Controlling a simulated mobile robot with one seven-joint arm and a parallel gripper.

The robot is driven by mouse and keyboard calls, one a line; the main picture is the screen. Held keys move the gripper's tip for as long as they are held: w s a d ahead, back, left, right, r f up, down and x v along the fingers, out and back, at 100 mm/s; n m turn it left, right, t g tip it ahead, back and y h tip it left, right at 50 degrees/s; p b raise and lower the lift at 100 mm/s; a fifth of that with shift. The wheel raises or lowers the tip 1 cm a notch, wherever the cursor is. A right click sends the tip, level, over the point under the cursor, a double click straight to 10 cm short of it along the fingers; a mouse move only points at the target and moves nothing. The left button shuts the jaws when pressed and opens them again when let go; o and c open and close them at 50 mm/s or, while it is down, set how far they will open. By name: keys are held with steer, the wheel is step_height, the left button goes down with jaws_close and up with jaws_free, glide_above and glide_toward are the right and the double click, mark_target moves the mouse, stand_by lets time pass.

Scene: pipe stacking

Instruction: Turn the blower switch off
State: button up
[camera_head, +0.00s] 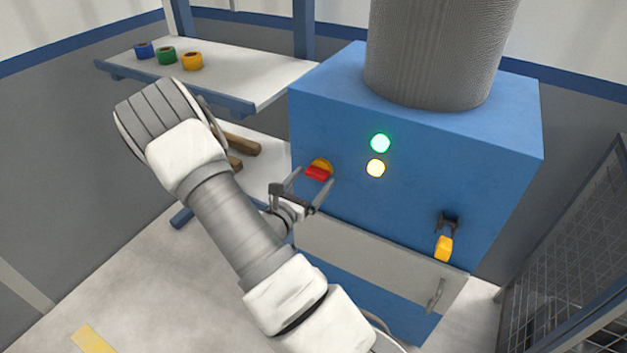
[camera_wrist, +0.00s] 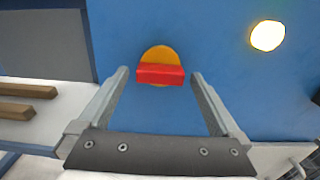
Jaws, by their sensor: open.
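The blower switch (camera_head: 318,174) is a red bar on a round yellow plate, on the front of the blue blower box (camera_head: 460,190). In the wrist view the red bar (camera_wrist: 160,74) lies nearly level, ahead of my gripper and between the lines of its two fingers. My gripper (camera_head: 308,188) is open and empty, with its fingertips close to the switch. In the wrist view the fingers (camera_wrist: 159,74) stand on either side of the bar. I cannot tell whether they touch the box. A green lamp (camera_head: 380,143) and a yellow lamp (camera_head: 376,168) glow to the right of the switch.
A yellow handle (camera_head: 444,248) on a dark bracket is lower right on the box. A grey drawer panel (camera_head: 375,255) lies below. A shelf (camera_head: 255,85) holds blue, green and yellow rings. Wooden bars (camera_head: 240,143) lie at left. A mesh fence (camera_head: 570,270) stands right.

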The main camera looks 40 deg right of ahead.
steer(key=shift+w+d, duration=0.2)
steer(key=shift+d, duration=0.25)
steer(key=shift+c, duration=0.2)
steer(key=c, duration=1.3)
steer(key=shift+o, duration=0.2)
